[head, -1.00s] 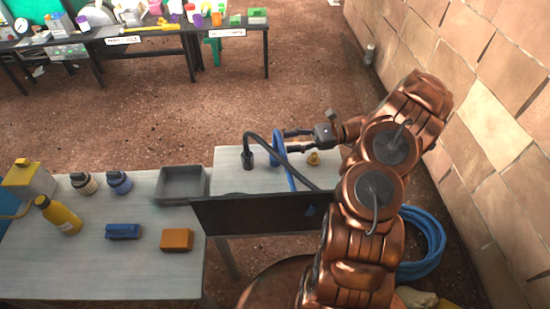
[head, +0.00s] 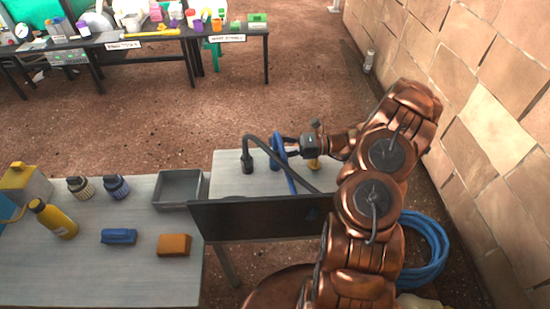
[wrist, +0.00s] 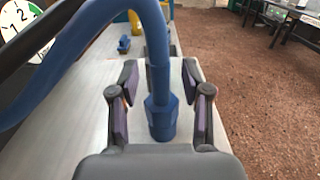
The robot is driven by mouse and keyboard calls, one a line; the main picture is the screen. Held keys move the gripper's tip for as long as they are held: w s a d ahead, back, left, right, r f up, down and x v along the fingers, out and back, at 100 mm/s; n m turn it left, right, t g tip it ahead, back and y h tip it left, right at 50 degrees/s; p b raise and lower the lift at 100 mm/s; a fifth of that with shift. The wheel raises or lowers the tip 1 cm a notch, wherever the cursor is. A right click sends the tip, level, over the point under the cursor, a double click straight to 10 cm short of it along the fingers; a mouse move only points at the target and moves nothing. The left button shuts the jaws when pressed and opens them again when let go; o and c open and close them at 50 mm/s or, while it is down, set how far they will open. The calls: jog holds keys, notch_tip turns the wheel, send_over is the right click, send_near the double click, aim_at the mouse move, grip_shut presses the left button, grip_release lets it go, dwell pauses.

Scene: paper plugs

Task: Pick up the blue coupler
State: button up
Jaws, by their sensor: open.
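The blue coupler (wrist: 162,118) stands upright on the grey table, at the end of a blue hose (wrist: 95,30) that arches up from it. In the wrist view it sits between the two open fingers of my gripper (wrist: 160,85), with a visible gap on each side. In the head view the blue coupler (head: 275,162) is partly hidden by my gripper (head: 287,146), which reaches in from the right.
A black coupler (head: 247,163) with a black hose stands just left of the blue one. A dark panel (head: 255,220) is in front. A brass piece (head: 313,163) is at right. A grey tray (head: 180,189) stands on the left table.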

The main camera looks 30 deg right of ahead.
jog(key=shift+w+a, duration=0.15)
jog(key=shift+a, duration=0.15)
grip_shut()
dwell(0.3)
